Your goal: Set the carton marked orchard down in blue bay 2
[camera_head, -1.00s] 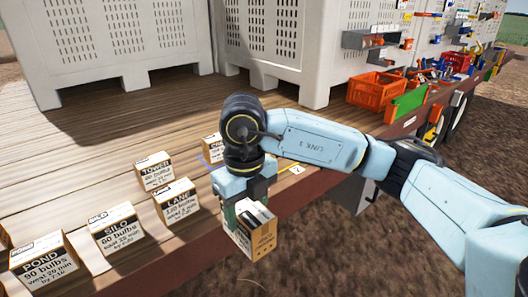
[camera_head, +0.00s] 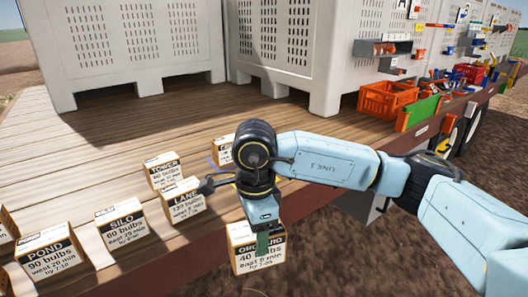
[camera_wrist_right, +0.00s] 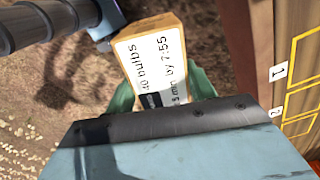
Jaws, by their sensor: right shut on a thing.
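The orchard carton (camera_head: 257,250) is tan with a white label reading "ORCHARD 40 bulbs". My right gripper (camera_head: 266,238) is shut on it and holds it in front of the deck's front edge, above the dirt. In the right wrist view the carton (camera_wrist_right: 158,62) sits between green fingers (camera_wrist_right: 165,90), its label partly covered. A short blue line (camera_head: 212,163) shows on the deck behind my right wrist. The rest of that marking, and any blue number 2, is hidden. My left gripper is out of view.
Cartons marked Tower (camera_head: 162,171), Lane (camera_head: 183,200), Silo (camera_head: 122,226) and Pond (camera_head: 52,255) stand on the wooden deck (camera_head: 100,160). In the right wrist view, yellow-outlined bays (camera_wrist_right: 300,80) bear tags 1 and 2. Large grey bins (camera_head: 290,50) stand behind.

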